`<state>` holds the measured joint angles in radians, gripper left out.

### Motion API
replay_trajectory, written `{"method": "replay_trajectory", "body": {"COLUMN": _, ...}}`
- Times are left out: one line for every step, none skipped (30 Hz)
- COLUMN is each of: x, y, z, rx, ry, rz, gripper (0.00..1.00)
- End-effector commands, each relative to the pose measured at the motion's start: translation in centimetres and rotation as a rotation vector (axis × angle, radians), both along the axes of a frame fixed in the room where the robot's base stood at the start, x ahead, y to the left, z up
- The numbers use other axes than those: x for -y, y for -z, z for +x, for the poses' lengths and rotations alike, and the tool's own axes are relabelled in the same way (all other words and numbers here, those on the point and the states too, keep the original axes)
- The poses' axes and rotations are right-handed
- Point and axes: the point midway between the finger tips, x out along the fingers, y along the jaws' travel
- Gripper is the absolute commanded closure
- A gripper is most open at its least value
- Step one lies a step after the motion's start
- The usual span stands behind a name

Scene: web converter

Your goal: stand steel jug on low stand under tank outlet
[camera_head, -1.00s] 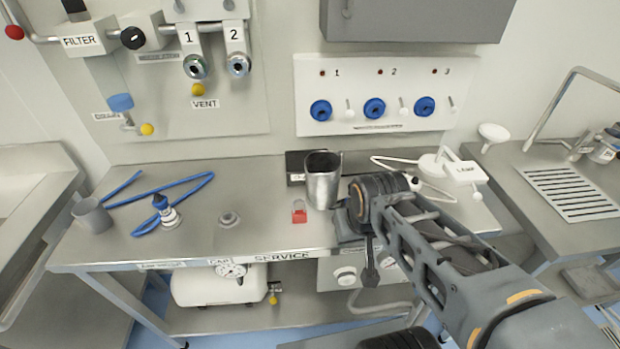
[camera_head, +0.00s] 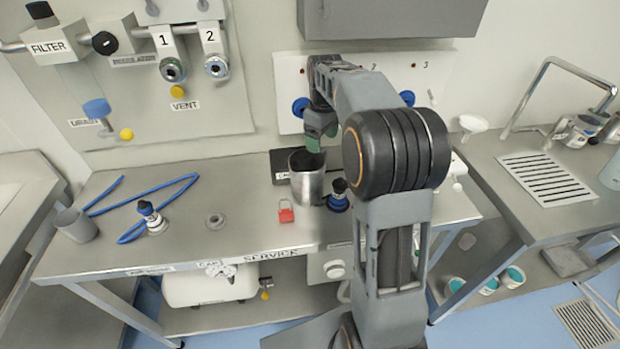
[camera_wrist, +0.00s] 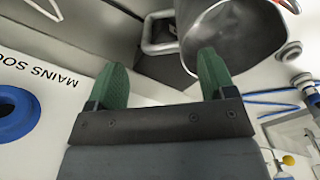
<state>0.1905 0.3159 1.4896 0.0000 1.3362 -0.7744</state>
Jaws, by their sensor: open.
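The steel jug (camera_head: 307,185) stands upright on the service bench, its open mouth up. My gripper (camera_head: 314,138), with green fingers, is above and just behind the jug's mouth. In the wrist view my gripper (camera_wrist: 162,62) is open, with nothing visible between its fingers. There the jug (camera_wrist: 235,40) is beyond the fingertips, and its handle (camera_wrist: 152,38) lies ahead of the gap between them. One finger overlaps the jug's rim; I cannot tell whether it touches. A white tank (camera_head: 208,286) sits under the bench, with a yellow-handled outlet (camera_head: 265,292) at its right. I cannot make out the low stand.
A red padlock (camera_head: 286,213) lies left of the jug, and a blue-topped fitting (camera_head: 338,197) stands close on its right. A dark box (camera_head: 283,162) is behind it. A blue hose (camera_head: 160,190) and a grey cup (camera_head: 76,226) occupy the bench's left.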

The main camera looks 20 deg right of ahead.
Motion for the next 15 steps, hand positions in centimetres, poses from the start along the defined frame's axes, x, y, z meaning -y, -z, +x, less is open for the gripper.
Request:
{"method": "replay_trajectory", "body": {"x": 0.0, "y": 0.6, "z": 0.0, "rx": -0.004, "ry": -0.002, "rz": 0.001, "gripper": 0.23}}
{"method": "replay_trajectory", "body": {"x": 0.1, "y": 0.9, "z": 0.0, "rx": -0.004, "ry": -0.002, "rz": 0.001, "gripper": 0.23}}
{"method": "replay_trajectory", "body": {"x": 0.0, "y": 1.2, "z": 0.0, "rx": -0.003, "ry": -0.003, "rz": 0.001, "gripper": 0.23}}
{"method": "replay_trajectory", "body": {"x": 0.0, "y": 1.5, "z": 0.0, "rx": -0.003, "ry": -0.002, "rz": 0.001, "gripper": 0.23}}
{"method": "replay_trajectory", "body": {"x": 0.0, "y": 1.8, "z": 0.0, "rx": -0.003, "ry": -0.002, "rz": 0.001, "gripper": 0.23}}
{"method": "replay_trajectory", "body": {"x": 0.0, "y": 2.2, "z": 0.0, "rx": -0.003, "ry": -0.002, "rz": 0.001, "gripper": 0.23}}
{"method": "replay_trajectory", "body": {"x": 0.1, "y": 2.6, "z": 0.0, "rx": -0.004, "ry": -0.002, "rz": 0.001, "gripper": 0.23}}
{"method": "replay_trajectory", "body": {"x": 0.1, "y": 3.0, "z": 0.0, "rx": -0.004, "ry": -0.002, "rz": 0.001, "gripper": 0.23}}
{"method": "replay_trajectory", "body": {"x": 0.1, "y": 3.6, "z": 0.0, "rx": -0.005, "ry": -0.002, "rz": 0.0, "gripper": 0.23}}
{"method": "replay_trajectory", "body": {"x": 0.1, "y": 4.0, "z": 0.1, "rx": -0.004, "ry": -0.001, "rz": 0.001, "gripper": 0.23}}
{"method": "replay_trajectory", "body": {"x": 0.1, "y": 4.4, "z": 0.1, "rx": -0.004, "ry": -0.001, "rz": 0.001, "gripper": 0.23}}
{"method": "replay_trajectory", "body": {"x": 0.1, "y": 5.0, "z": 0.1, "rx": -0.004, "ry": -0.001, "rz": 0.001, "gripper": 0.23}}
{"method": "replay_trajectory", "body": {"x": 0.1, "y": 5.3, "z": 0.1, "rx": -0.003, "ry": -0.001, "rz": 0.001, "gripper": 0.23}}
{"method": "replay_trajectory", "body": {"x": 0.1, "y": 5.6, "z": 0.1, "rx": -0.003, "ry": -0.001, "rz": 0.001, "gripper": 0.23}}
{"method": "replay_trajectory", "body": {"x": 0.1, "y": 5.9, "z": 0.1, "rx": -0.001, "ry": -0.001, "rz": 0.0, "gripper": 0.23}}
